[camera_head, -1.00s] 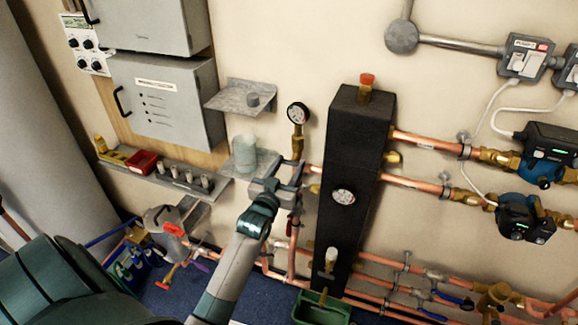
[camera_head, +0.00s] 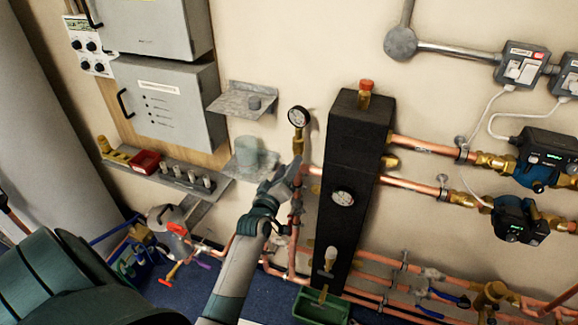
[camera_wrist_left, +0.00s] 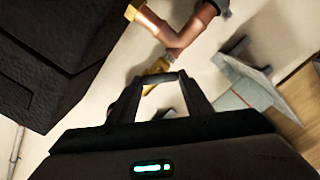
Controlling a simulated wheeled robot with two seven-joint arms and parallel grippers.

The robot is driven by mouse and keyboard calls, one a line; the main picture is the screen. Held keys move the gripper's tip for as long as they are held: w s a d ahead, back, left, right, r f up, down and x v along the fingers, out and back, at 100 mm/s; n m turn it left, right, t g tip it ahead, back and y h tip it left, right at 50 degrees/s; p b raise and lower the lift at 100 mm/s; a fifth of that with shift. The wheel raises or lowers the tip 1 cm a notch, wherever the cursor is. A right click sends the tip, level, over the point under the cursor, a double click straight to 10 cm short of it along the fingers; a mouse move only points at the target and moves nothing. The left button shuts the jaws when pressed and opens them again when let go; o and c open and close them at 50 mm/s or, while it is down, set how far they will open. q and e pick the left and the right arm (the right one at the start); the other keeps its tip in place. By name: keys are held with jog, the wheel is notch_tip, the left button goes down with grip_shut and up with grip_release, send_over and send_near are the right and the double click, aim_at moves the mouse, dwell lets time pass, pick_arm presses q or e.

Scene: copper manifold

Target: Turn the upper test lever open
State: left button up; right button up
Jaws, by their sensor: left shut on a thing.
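My left gripper (camera_head: 294,170) is at the copper pipework just left of the tall black block (camera_head: 350,150), below the upper pressure gauge (camera_head: 298,117). In the left wrist view its fingers (camera_wrist_left: 160,78) come together in front of a brass fitting (camera_wrist_left: 157,70) on the copper pipe (camera_wrist_left: 172,35). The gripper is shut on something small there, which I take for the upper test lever. The fingers hide the lever, so its angle cannot be told. My right gripper is in neither view.
A grey shelf with a pale cylinder (camera_head: 250,153) is close left of my left gripper. A second gauge (camera_head: 343,196) sits on the black block. A green tub (camera_head: 320,308) stands below. Pumps (camera_head: 515,218) and copper pipes are at the right.

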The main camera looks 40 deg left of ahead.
pick_arm(q)
jog(key=n+p, duration=0.1)
jog(key=n, duration=0.7)
jog(key=shift+a+f, duration=0.1)
jog(key=shift+f, duration=0.05)
jog(key=shift+n, duration=0.4)
jog(key=o, duration=1.1)
jog(key=shift+c, duration=0.2)
jog(key=shift+s+p, duration=0.1)
jog(key=shift+p, duration=0.2)
